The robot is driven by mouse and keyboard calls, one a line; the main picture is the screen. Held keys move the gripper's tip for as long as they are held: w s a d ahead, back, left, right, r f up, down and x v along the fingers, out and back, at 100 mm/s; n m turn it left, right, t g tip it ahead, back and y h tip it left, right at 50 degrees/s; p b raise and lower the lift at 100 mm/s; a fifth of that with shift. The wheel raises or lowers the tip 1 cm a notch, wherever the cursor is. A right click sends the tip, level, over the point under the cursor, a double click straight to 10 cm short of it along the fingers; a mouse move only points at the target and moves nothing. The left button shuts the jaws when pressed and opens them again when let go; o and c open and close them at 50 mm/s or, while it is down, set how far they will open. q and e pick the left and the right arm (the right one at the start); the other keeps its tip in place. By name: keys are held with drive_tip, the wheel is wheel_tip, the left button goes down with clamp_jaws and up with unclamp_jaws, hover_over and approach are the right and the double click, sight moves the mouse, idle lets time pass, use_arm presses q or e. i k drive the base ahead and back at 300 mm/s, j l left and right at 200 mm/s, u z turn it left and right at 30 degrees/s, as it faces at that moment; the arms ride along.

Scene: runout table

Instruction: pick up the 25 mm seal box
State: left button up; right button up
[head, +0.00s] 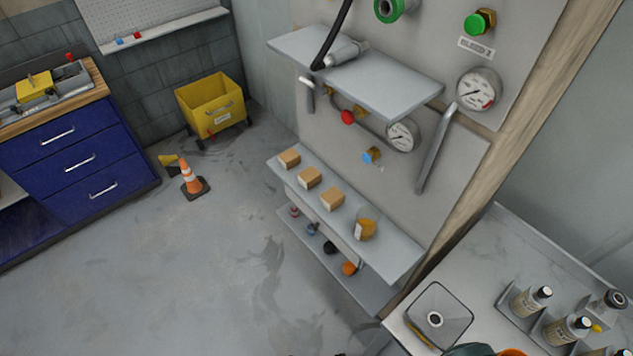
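Three small brown cardboard boxes stand in a row on the middle shelf (395,250) of the wall panel. They are the far box (289,159), the middle box (309,178) and the near box (332,199). Each has a pale label on its front, too small to read, so I cannot tell which is the 25 mm seal box. All three stand apart from one another. Neither of my grippers can be made out in the head view.
A clear container with orange contents (366,228) stands at the shelf's near end. An upper shelf (390,88) juts out above. A lower shelf (372,294) holds small parts. A bench with bottles (460,265) is at right. An orange cone (190,178) stands on open floor.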

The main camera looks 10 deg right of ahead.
sight(331, 199)
drive_tip(key=i+j+z, duration=0.25)
drive_tip(key=i+j, duration=0.4)
drive_tip(key=i+j+z, duration=0.25)
drive_tip(key=i+j, duration=0.35)
drive_tip(key=j, duration=0.15)
